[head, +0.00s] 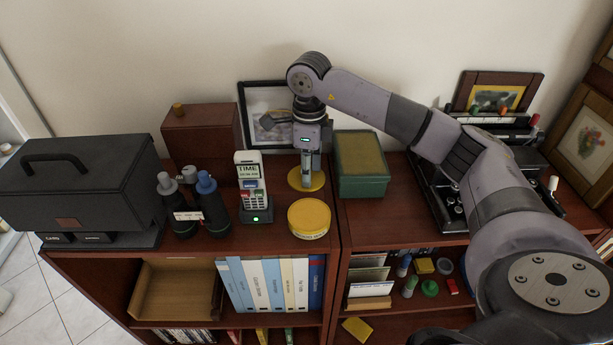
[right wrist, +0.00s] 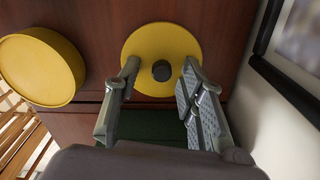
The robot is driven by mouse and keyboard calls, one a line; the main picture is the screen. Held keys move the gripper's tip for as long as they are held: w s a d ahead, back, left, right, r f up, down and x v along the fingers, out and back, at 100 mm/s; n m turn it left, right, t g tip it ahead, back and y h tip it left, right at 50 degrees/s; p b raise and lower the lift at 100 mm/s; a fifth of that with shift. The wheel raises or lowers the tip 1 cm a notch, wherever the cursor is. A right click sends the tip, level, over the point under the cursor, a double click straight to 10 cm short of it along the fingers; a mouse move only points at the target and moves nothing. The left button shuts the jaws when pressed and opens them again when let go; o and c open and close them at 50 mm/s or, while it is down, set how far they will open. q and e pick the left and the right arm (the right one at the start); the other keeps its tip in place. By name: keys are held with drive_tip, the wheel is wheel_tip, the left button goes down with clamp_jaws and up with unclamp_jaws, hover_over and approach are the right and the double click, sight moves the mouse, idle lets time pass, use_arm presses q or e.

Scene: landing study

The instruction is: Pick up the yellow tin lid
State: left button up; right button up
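The yellow tin lid (head: 293,181) lies flat on the cabinet top as a round disc. The right wrist view shows the lid (right wrist: 160,38) with a small dark knob (right wrist: 161,71) at its middle. My right gripper (head: 306,178) points down over the lid. In the right wrist view its two fingers (right wrist: 160,75) are apart, one on each side of the knob, with gaps showing between them and it. Whether the fingertips touch the lid I cannot tell. My left gripper is in neither view.
A round yellow tin (head: 309,219) stands in front of the lid. A green box (head: 361,166) is close on the right, a cordless phone (head: 251,187) on the left. A picture frame (head: 243,97) leans on the wall behind. Binoculars (head: 211,205) and a black case (head: 85,190) stand farther left.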

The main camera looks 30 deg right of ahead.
drive_tip(key=shift+f, duration=0.15)
clamp_jaws()
